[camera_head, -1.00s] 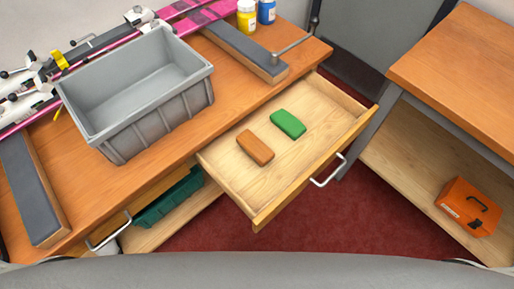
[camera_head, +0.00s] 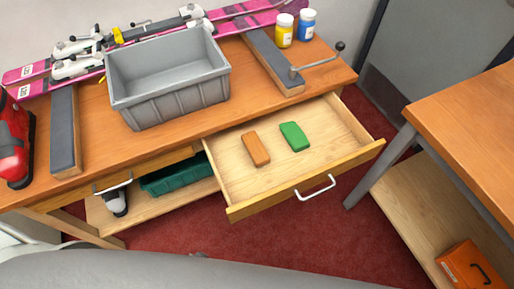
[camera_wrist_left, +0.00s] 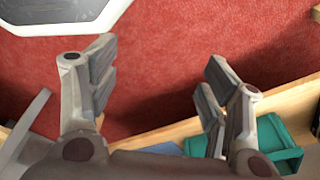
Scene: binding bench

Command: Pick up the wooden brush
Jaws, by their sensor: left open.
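A brown, wood-coloured block (camera_head: 256,149), which looks like the wooden brush, lies in the open drawer (camera_head: 235,186). Bristles cannot be made out. A green block (camera_head: 294,136) lies just to its right, apart from it. My left gripper (camera_wrist_left: 158,66) is open and empty in the left wrist view, above red floor beside a wooden shelf edge. The brown block is not in that view. Neither gripper shows in the head view.
A grey bin (camera_head: 168,84) stands on the bench (camera_head: 95,122) behind the drawer. Pink skis (camera_head: 240,14), two bottles (camera_head: 284,30) and a red boot (camera_head: 14,140) are on the bench. A green tray (camera_head: 180,178) sits below. Another table (camera_head: 470,110) stands right.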

